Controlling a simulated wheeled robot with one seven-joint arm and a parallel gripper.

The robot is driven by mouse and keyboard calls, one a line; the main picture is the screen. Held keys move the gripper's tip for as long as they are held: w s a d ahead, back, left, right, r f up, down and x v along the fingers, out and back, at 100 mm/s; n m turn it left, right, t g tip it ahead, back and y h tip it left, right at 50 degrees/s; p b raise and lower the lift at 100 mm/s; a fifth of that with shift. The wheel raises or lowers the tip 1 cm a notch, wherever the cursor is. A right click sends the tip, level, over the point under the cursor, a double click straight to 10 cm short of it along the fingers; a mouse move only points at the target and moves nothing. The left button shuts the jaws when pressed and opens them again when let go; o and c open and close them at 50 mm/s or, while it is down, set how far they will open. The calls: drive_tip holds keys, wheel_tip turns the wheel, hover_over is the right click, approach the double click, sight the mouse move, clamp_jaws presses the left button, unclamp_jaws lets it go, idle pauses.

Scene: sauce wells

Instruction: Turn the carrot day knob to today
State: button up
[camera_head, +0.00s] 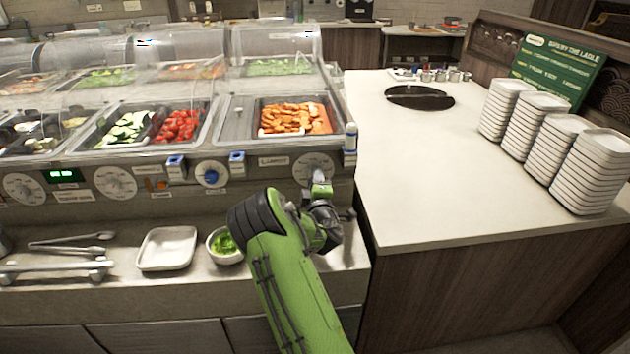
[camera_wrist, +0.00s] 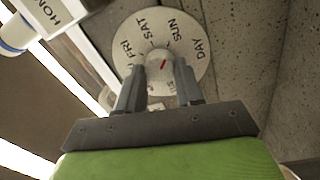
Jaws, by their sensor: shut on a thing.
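The carrot day knob (camera_wrist: 157,68) sits at the centre of a round white dial (camera_wrist: 190,75), lettered FRI, SAT, SUN and DAY along the part I can see. A small red mark on the knob slants up and right, roughly toward the SUN side. My gripper (camera_wrist: 159,72) is shut on the knob, one finger on each side; the fingers hide the dial's lower part. In the head view the dial (camera_head: 309,162) is on the counter front below the carrot pan (camera_head: 295,119), and my gripper (camera_head: 321,186) reaches it from below.
A blue knob (camera_head: 211,174) is farther left. A bowl of greens (camera_head: 224,245) and white tray (camera_head: 167,248) sit below.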

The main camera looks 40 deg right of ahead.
drive_tip(key=o, duration=1)
drive_tip(key=shift+o, duration=0.2)
drive_tip(key=b+v, duration=0.8)
drive_tip(key=v, duration=0.7)
drive_tip(key=shift+s+a+b, duration=0.25)
drive_tip(key=shift+s+b, duration=0.05)
drive_tip(key=shift+s, duration=0.05)
